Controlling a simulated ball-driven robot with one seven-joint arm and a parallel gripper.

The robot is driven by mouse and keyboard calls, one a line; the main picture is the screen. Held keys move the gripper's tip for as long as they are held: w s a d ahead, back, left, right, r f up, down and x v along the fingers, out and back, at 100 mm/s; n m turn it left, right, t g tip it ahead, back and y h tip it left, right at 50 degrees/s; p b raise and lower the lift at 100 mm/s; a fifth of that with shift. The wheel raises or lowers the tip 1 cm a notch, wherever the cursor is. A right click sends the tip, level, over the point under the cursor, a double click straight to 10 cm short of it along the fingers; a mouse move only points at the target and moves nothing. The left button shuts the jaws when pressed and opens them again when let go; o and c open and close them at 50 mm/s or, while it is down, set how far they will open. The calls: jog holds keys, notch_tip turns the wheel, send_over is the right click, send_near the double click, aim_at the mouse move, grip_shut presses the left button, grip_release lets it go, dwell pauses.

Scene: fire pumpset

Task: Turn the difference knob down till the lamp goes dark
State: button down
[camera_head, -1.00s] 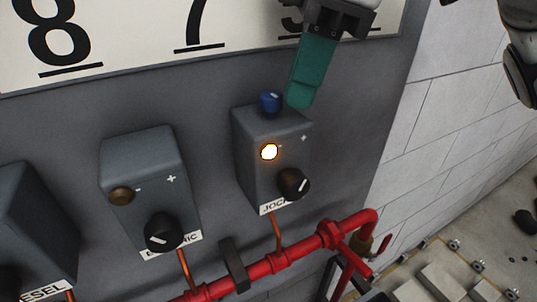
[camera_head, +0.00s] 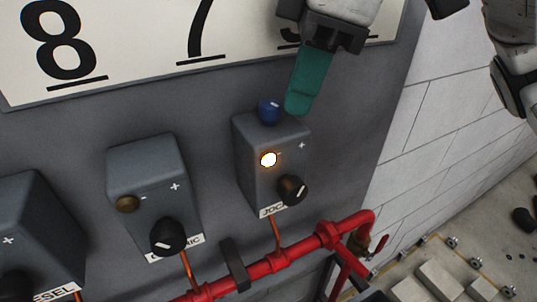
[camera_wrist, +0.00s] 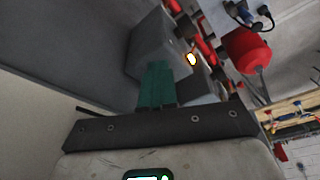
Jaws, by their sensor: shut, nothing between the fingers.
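The jockey box (camera_head: 270,185) is a grey box on the dark panel, with its label partly hidden by the knob. Its lamp (camera_head: 268,159) glows bright, and it also shows lit in the wrist view (camera_wrist: 191,59). A black knob (camera_head: 292,189) with a white mark sits on the front below the lamp. A blue knob (camera_head: 269,111) stands on top of the box. My gripper (camera_head: 298,106), with green fingers, is shut and empty just right of the blue knob, above the box top. I cannot tell whether it touches the knob. In the wrist view the fingers hide part of the box.
The electric box (camera_head: 148,180) with a dark lamp (camera_head: 127,204) and the diesel box (camera_head: 38,225) stand to the left. A red pipe (camera_head: 285,258) runs below. A white numbered board (camera_head: 140,35) is above. A white block wall (camera_head: 440,120) rises at right.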

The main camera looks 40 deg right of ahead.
jog(key=shift+s+d+p, duration=0.1)
jog(key=shift+p, duration=0.2)
jog(key=shift+s+d+r, duration=0.1)
jog(key=p+v, duration=0.2)
jog(key=shift+r+p, duration=0.3)
jog(key=shift+p, duration=0.1)
jog(key=v, duration=0.3)
jog(key=shift+w+a+r, duration=0.15)
jog(key=shift+w+a, duration=0.2)
jog(key=shift+a, duration=0.05)
dwell(0.5)
